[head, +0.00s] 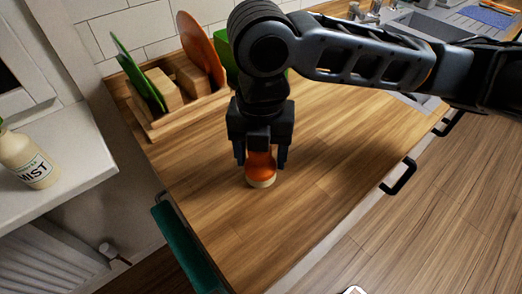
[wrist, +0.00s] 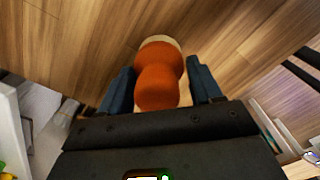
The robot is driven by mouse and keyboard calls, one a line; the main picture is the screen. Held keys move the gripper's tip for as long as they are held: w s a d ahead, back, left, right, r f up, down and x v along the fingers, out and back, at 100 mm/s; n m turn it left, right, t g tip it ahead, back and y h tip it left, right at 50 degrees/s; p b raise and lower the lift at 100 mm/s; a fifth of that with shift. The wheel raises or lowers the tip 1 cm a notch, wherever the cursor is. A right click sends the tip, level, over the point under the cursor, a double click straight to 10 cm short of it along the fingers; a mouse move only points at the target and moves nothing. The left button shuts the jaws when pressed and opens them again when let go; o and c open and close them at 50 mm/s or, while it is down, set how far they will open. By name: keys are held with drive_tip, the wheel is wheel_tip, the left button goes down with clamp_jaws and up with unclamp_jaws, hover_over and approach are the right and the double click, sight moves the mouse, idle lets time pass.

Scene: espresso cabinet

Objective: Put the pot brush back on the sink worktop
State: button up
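The pot brush (head: 261,168) has a rounded orange body and a pale bristle end. It appears upright on the wooden sink worktop (head: 330,150), bristles down, near the front left end. It also shows in the wrist view (wrist: 158,82). My gripper (head: 262,160) points down over it, one finger on each side. In the wrist view (wrist: 161,88), narrow gaps show between the fingers and the orange body, so the gripper looks open around the brush. The top of the brush is hidden by my gripper in the head view.
A wooden rack (head: 185,112) with boards and an orange plate (head: 200,48) stands at the back wall. The sink (head: 430,27) lies at the far right. A MIST bottle (head: 28,162) stands on a white sill at left. A teal towel (head: 183,250) hangs at the worktop's end.

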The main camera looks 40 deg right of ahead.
drive_tip(key=shift+r, duration=0.1)
wheel_tip(320, 180, up, 12)
drive_tip(key=shift+r, duration=0.1)
idle(0.6)
idle(0.5)
